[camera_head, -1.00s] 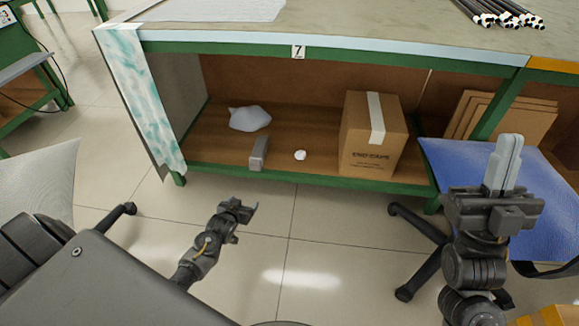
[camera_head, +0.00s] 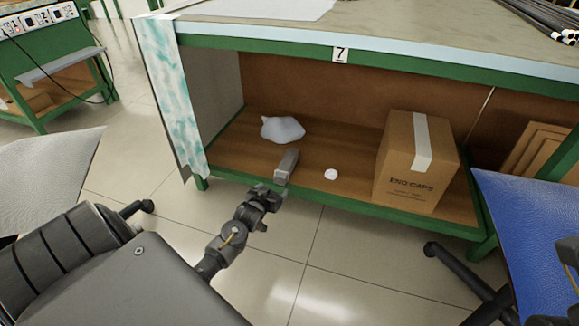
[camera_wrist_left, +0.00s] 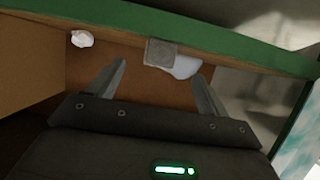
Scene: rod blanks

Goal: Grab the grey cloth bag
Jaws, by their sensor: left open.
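The grey cloth bag (camera_head: 282,130) is a pale, lumpy shape on the brown lower shelf of bench 7, toward its left end. In the left wrist view the bag (camera_wrist_left: 184,68) shows partly behind a grey block (camera_wrist_left: 160,52). My left gripper (camera_head: 270,192) is in front of the shelf's front edge, below and left of the block, apart from the bag. In the wrist view its open fingers (camera_wrist_left: 159,72) have nothing held between them. Only a dark part of my right arm's end shows at the right edge; its fingers are not visible.
The grey block (camera_head: 287,165) stands near the shelf front, before the bag. A small white lump (camera_head: 331,174) and an END CAPS carton (camera_head: 418,165) are to the right. The green shelf edge (camera_head: 340,207) and bench top (camera_head: 400,45) bound the opening. A blue chair (camera_head: 530,235) stands right.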

